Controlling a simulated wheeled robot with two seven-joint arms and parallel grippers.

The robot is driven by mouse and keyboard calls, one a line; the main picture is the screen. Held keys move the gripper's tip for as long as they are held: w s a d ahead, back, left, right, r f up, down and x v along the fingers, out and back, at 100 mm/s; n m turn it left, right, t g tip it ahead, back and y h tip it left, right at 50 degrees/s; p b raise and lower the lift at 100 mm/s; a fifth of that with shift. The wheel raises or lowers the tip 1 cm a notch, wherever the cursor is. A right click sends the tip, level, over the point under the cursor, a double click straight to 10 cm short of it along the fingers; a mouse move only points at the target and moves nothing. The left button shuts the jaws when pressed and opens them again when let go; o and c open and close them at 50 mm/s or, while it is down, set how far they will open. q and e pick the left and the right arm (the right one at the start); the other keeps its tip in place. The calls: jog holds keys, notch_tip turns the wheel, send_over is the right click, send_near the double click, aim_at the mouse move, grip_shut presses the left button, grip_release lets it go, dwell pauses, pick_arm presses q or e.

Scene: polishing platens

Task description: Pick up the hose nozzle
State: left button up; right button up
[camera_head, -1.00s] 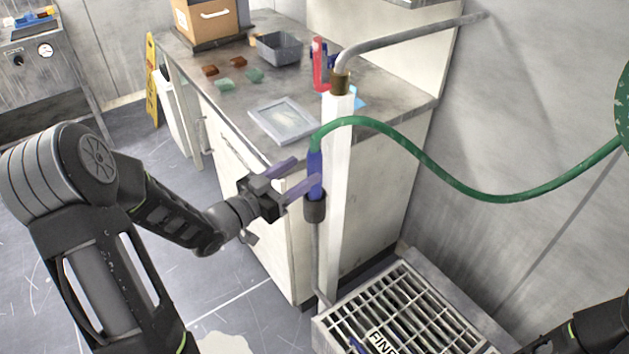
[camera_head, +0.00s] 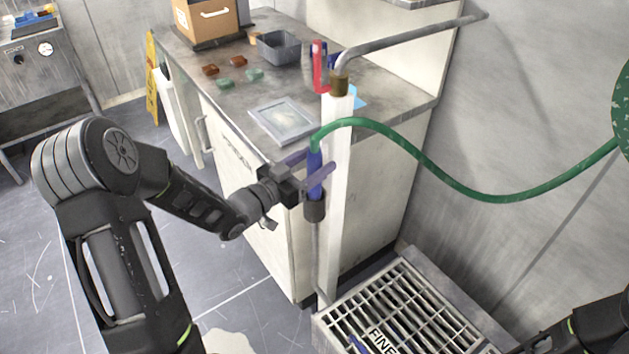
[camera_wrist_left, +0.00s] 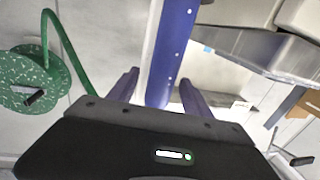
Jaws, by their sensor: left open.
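The hose nozzle (camera_head: 315,160) is a blue upright tube with the green hose (camera_head: 430,168) coming off its top. Its lower end sits in a dark cup-shaped holder (camera_head: 314,211) beside a white post. My left gripper (camera_head: 320,163) is open, with its purple fingers on either side of the nozzle. In the left wrist view the nozzle (camera_wrist_left: 172,50) stands between the two open fingers (camera_wrist_left: 160,77), with gaps visible on both sides. Only a dark part of my right arm shows at the lower right of the head view; its gripper is not visible.
The white post (camera_head: 339,150) stands right behind the nozzle, with a grey pipe (camera_head: 405,40) above. A counter (camera_head: 205,95) holds a framed plate, a grey bin and small blocks. A metal grate (camera_head: 400,310) lies below. The green hose reel (camera_wrist_left: 30,80) shows in the left wrist view.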

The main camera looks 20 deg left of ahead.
pick_arm(q)
jog(key=shift+c, duration=0.5)
grip_shut()
dwell(0.8)
